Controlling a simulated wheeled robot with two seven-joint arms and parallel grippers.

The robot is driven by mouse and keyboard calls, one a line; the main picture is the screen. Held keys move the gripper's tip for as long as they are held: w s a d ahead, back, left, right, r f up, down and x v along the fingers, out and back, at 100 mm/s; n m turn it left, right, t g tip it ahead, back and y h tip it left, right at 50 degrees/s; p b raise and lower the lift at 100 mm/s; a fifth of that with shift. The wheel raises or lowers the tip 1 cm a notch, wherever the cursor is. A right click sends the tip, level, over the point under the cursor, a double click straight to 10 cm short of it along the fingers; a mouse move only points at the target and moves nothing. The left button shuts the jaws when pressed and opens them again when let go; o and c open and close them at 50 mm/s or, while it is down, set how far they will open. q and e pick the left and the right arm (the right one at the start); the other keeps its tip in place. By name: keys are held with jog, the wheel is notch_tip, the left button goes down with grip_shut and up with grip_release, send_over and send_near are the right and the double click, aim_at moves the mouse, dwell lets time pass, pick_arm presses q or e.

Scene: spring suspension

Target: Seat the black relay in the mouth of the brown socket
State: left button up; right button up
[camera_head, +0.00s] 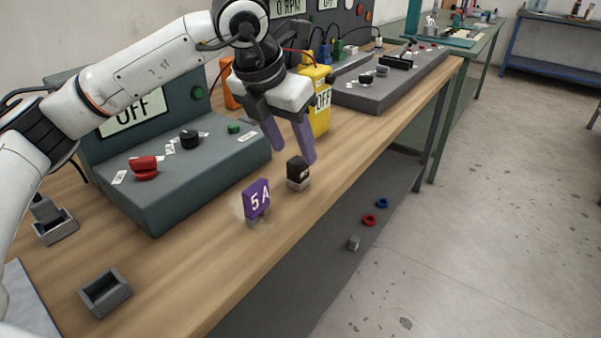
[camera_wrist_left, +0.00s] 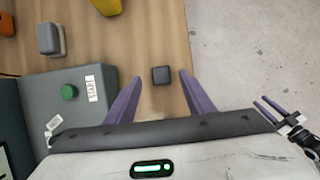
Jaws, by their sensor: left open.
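The black relay (camera_head: 298,168) is a small black block with a pale lower part, upright on the wooden bench near its front edge. In the left wrist view its dark square top (camera_wrist_left: 161,75) lies between the fingertips. My left gripper (camera_head: 292,156) is open and empty with its purple fingers pointing down, apparently just above the relay. No clearly brown socket shows. An empty grey rectangular holder with a dark opening (camera_head: 105,292) stands at the lower left. Another holder (camera_head: 57,231) behind it has a dark block in it.
A purple fuse marked 5 A (camera_head: 257,198) stands left of the relay. A grey console (camera_head: 200,180) with knobs lies behind, and a yellow OFF device (camera_head: 318,110) behind the gripper. The bench's front edge is close on the right, with free wood between fuse and empty holder.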

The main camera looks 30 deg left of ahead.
aim_at(297, 160)
pick_arm(q)
jog(key=x, duration=0.5)
jog(key=shift+s+f, duration=0.1)
jog(key=shift+s, duration=0.05)
jog(key=c, duration=1.1)
